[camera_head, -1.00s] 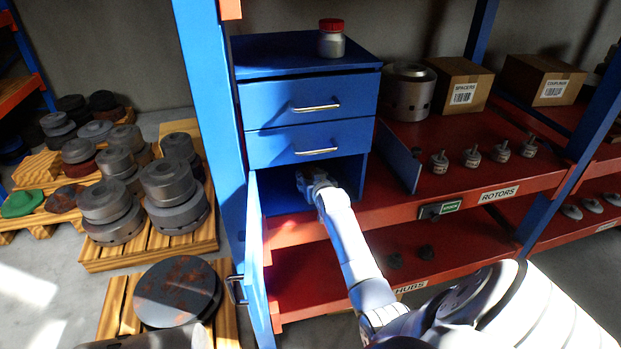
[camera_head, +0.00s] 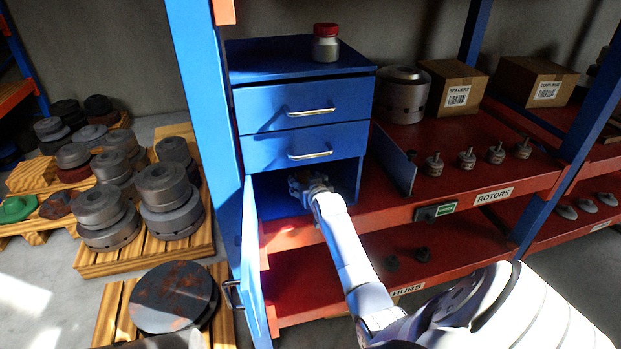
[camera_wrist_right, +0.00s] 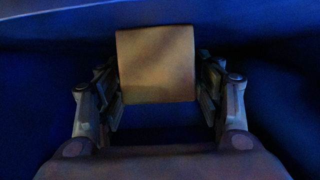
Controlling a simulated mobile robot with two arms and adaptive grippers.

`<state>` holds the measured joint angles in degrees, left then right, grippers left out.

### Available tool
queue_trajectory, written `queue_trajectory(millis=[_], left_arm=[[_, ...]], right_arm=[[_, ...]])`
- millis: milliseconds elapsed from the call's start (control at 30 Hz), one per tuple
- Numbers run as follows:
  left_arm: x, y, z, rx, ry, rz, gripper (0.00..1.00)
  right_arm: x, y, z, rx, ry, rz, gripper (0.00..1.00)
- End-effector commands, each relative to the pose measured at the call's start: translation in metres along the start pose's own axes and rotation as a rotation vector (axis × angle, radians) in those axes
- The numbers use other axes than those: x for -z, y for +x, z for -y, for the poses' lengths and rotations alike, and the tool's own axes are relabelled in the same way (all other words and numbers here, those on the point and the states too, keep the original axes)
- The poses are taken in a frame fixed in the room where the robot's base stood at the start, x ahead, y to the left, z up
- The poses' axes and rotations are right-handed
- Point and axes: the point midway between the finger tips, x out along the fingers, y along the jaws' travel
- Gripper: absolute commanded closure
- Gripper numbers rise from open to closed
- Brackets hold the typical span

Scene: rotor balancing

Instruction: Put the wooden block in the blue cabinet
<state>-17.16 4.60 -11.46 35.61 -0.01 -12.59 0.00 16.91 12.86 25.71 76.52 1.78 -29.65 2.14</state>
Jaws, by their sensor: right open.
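The blue cabinet (camera_head: 301,108) stands on the red shelf, with its lower compartment open. My right gripper (camera_head: 305,183) is inside that compartment. In the right wrist view, the tan wooden block (camera_wrist_right: 155,64) sits between the two fingers of my right gripper (camera_wrist_right: 158,88). The fingers are open, one on each side of the block, against blue cabinet surfaces. Whether the block rests on the cabinet floor is hard to tell in the dark. In the head view I cannot make out the block clearly. My left gripper is not in view.
The cabinet's blue door (camera_head: 253,262) hangs open at the left of the compartment. A jar with a red lid (camera_head: 326,43) stands on the cabinet. A metal rotor (camera_head: 403,95), cartons and several small knobbed parts stand on the shelf to the right.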

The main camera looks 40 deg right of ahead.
Motion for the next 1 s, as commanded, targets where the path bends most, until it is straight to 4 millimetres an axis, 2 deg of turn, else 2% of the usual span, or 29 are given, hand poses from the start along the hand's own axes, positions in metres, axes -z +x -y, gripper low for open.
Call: queue_trajectory(millis=[167,700,1000], left_arm=[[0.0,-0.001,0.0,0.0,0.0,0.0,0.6],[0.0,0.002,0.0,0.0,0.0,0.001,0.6],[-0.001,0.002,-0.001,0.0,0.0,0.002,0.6]], right_arm=[[-0.002,-0.019,0.0,0.001,0.0,0.001,0.39],[-0.002,-0.1,0.0,0.0,0.0,0.002,0.39],[-0.002,-0.117,0.0,0.0,0.001,0.003,0.39]])
